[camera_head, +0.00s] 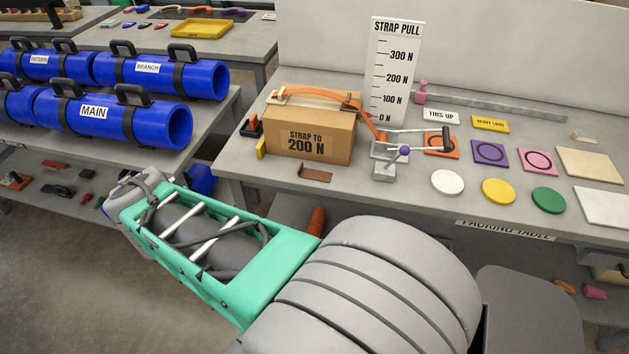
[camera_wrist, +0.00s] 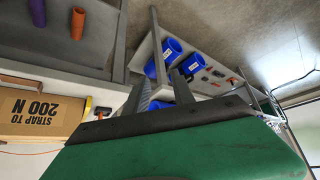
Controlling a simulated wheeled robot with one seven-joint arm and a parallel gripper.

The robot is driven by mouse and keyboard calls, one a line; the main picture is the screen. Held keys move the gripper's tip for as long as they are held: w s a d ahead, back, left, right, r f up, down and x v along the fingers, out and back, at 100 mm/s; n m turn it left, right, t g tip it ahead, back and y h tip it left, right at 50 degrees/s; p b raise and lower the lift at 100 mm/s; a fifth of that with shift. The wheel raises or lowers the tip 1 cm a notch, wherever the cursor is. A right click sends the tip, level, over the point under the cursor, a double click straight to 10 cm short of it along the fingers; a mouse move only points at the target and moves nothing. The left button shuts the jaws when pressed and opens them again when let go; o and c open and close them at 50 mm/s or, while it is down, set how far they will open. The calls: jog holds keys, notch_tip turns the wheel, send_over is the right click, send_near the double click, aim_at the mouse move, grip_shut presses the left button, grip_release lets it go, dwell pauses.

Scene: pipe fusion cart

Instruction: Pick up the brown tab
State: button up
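The brown tab (camera_head: 316,173) lies flat on the packing table, near its front edge and just in front of the cardboard box (camera_head: 312,138). In the wrist view, which is upside down, a brown strip (camera_wrist: 20,83) beside the box appears to be this tab, cut by the picture edge. My gripper (camera_wrist: 160,85) has its two fingers apart with nothing seen between them. In the head view my arm reaches left, off the table's front left corner, with the tab to its right; the fingertips are not clear there.
An orange strap and lever buckle (camera_head: 404,150) sit right of the box. Blue pipes (camera_head: 125,119) lie on the left cart.

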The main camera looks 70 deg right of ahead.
jog(key=s+d+f+m+h+b, duration=0.1)
jog(key=d+f+m+h, duration=0.15)
jog(key=d, duration=0.35)
jog(key=s+d+f+m+h+b, duration=0.1)
jog(key=s+d+f+m+b, duration=0.1)
jog(key=d+f, duration=0.3)
jog(key=m+g+h+b, duration=0.4)
jog(key=m+h, duration=0.1)
jog(key=h, duration=0.1)
send_near(301, 165)
jog(key=x, duration=0.4)
jog(key=p+x, duration=0.1)
jog(key=x, duration=0.5)
jog(key=shift+d, duration=0.15)
jog(key=shift+d+f, duration=0.15)
jog(key=shift+d, duration=0.05)
grip_shut()
